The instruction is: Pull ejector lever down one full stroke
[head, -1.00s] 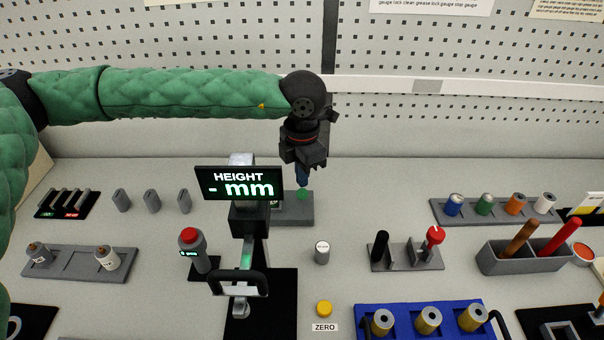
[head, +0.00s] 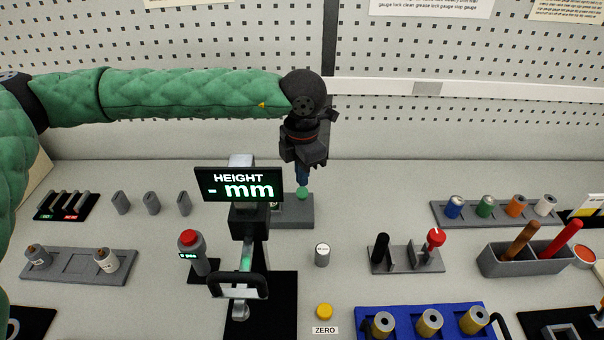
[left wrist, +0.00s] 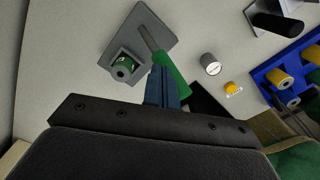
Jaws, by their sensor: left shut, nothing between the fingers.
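The ejector lever seems to be the grey rod with a green grip (left wrist: 172,75) on a grey base plate (left wrist: 140,36) in the left wrist view. Its rounded green end (head: 302,193) shows in the head view above the same grey base (head: 299,212), partly behind the HEIGHT display. A green spool (left wrist: 123,66) sits in a square holder on that plate. My left gripper (head: 302,183) points down with its blue fingers shut and empty, just above the green end. In the left wrist view the fingertips (left wrist: 161,72) overlap the grip; contact is unclear. My right gripper is out of view.
The HEIGHT display (head: 239,185) on its gauge stand hides part of the base. A red-topped button post (head: 190,240), a grey knob (head: 322,255) and a yellow ZERO button (head: 324,311) stand nearby. A blue tray (head: 400,318) holds spools at the front right.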

